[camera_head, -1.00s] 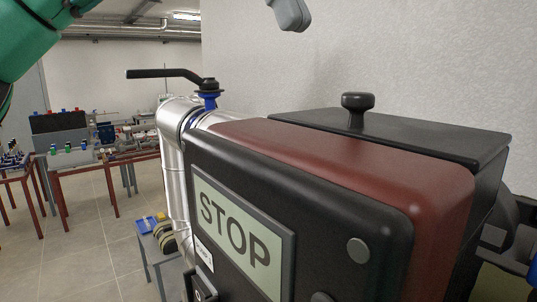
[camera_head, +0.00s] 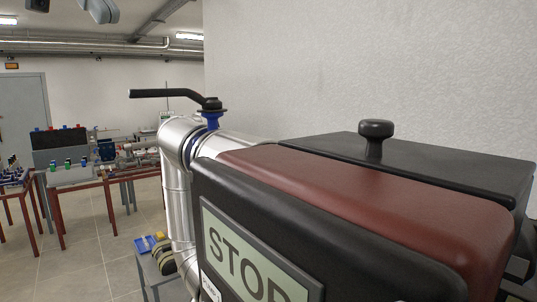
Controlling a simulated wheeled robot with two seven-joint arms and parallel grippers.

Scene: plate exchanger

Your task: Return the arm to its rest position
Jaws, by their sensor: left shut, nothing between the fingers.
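Only a small part of my left gripper (camera_head: 100,9) shows, as a grey rounded piece at the top left edge of the head view. It is shut and empty, high up and apart from the things below. The rest of it is cut off by the top edge. My right gripper is not in view.
A black and dark red box (camera_head: 375,200) with a STOP panel (camera_head: 252,262) and a black knob (camera_head: 376,135) fills the lower right. A silver pipe (camera_head: 178,200) with a black-handled valve (camera_head: 205,102) stands beside it. Tables (camera_head: 85,183) stand at the back left.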

